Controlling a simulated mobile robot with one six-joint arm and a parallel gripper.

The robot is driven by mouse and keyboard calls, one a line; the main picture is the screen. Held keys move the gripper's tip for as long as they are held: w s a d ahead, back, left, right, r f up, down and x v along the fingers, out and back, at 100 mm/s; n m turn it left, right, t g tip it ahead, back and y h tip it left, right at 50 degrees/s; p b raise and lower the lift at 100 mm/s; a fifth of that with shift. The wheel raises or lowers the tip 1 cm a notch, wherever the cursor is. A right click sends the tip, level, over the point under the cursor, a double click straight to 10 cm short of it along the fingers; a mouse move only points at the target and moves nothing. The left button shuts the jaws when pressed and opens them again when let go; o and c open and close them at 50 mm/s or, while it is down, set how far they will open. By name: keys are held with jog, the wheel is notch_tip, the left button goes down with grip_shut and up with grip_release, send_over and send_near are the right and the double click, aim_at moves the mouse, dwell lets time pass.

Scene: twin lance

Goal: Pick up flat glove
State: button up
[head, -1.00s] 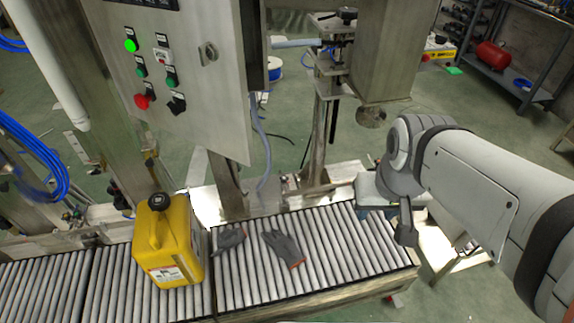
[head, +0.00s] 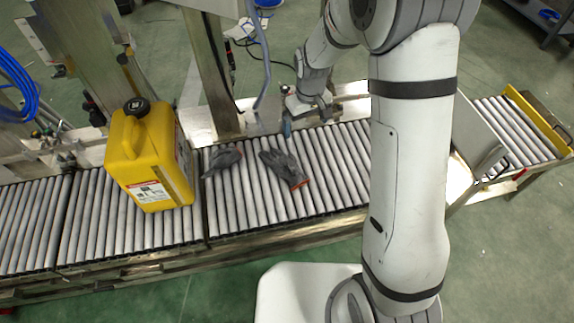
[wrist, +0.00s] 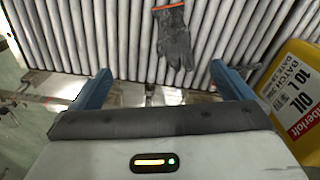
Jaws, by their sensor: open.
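Two dark grey gloves lie on the roller conveyor. The right one (head: 283,166) lies spread out flat, with an orange cuff toward the near side. The left one (head: 221,159) looks more bunched up, near the yellow jug. In the wrist view a glove with an orange cuff (wrist: 175,38) lies beyond the fingertips, slightly right of centre, fingers pointing toward me. My gripper (wrist: 161,72) is open with nothing between its blue fingers. In the head view my gripper (head: 288,127) is at the conveyor's far edge, behind the right glove and apart from it.
A yellow oil jug (head: 152,160) stands on the conveyor left of the gloves; it also shows at the right of the wrist view (wrist: 300,95). A metal post (head: 210,80) rises behind the conveyor. Bare rollers (head: 335,165) lie right of the gloves.

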jog(key=n+b, duration=0.2)
jog(key=b, duration=0.4)
send_over(289, 167)
jog(key=shift+g, duration=0.3)
jog(key=f, duration=2.1)
jog(key=shift+a+f, duration=0.2)
jog(key=shift+f, duration=0.05)
jog(key=f, duration=0.1)
jog(key=f+b, duration=0.1)
jog(key=f, duration=0.1)
jog(key=f+b, duration=0.1)
jog(key=f, duration=0.1)
jog(key=shift+d+f, duration=0.2)
jog(key=shift+d, duration=0.05)
jog(key=shift+r, duration=0.1)
jog(key=c, duration=0.9)
